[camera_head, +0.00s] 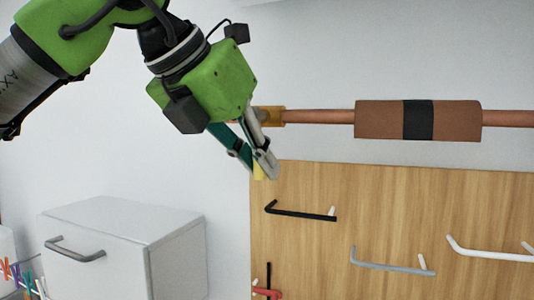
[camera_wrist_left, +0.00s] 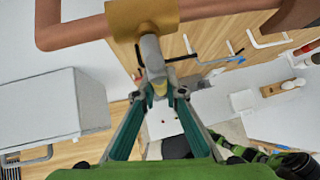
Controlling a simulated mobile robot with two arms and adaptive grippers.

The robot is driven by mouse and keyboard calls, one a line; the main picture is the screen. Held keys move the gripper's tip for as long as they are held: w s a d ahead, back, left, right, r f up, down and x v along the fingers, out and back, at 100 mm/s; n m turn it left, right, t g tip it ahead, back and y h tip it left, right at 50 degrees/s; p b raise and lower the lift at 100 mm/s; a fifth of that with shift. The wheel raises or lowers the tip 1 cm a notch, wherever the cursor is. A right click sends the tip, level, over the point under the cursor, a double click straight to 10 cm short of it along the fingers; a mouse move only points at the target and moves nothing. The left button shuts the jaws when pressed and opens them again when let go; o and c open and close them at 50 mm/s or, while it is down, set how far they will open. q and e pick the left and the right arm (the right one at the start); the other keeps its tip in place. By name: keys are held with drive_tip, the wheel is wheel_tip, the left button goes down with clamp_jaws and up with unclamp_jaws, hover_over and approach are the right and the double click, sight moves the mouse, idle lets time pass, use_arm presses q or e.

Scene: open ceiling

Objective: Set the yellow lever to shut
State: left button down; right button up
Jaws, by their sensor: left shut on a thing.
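The yellow lever (camera_head: 258,171) shows only as a small yellow piece between the fingertips of my left gripper (camera_head: 264,172), below the brass valve body (camera_head: 272,115) on the copper pipe. My left gripper is shut on the lever, and the fingers hide most of it. In the left wrist view, the valve body (camera_wrist_left: 145,15) is at the top, with a grey stem (camera_wrist_left: 153,55) leading towards the fingertips (camera_wrist_left: 160,92). A little yellow shows there. The lever's exact angle is hard to tell.
The copper pipe (camera_head: 320,116) runs right, with a brown sleeve (camera_head: 380,119) banded in black. Below is a wooden board (camera_head: 390,205) with black (camera_head: 300,212), grey (camera_head: 390,264) and white (camera_head: 490,255) hooks. A white drawer cabinet (camera_head: 120,235) stands lower left.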

use_arm(q)
drive_tip(key=shift+w+a+f+y, duration=0.1)
drive_tip(key=shift+a+f+y, duration=0.05)
drive_tip(key=shift+a+y, duration=0.15)
use_arm(e)
drive_tip(key=shift+w+a+r, duration=0.1)
drive_tip(key=shift+a+r, duration=0.1)
drive_tip(key=shift+a, duration=0.3)
drive_tip(key=shift+d, duration=0.15)
use_arm(q)
drive_tip(key=c, duration=2.1)
unclamp_jaws()
use_arm(e)
drive_tip(key=shift+d, duration=0.2)
drive_tip(key=shift+w, duration=0.2)
use_arm(q)
drive_tip(key=v, duration=0.7)
drive_tip(key=shift+s, duration=0.2)
use_arm(e)
drive_tip(key=shift+s+a, duration=0.1)
drive_tip(key=shift+s, duration=0.05)
use_arm(q)
drive_tip(key=shift+w, duration=0.1)
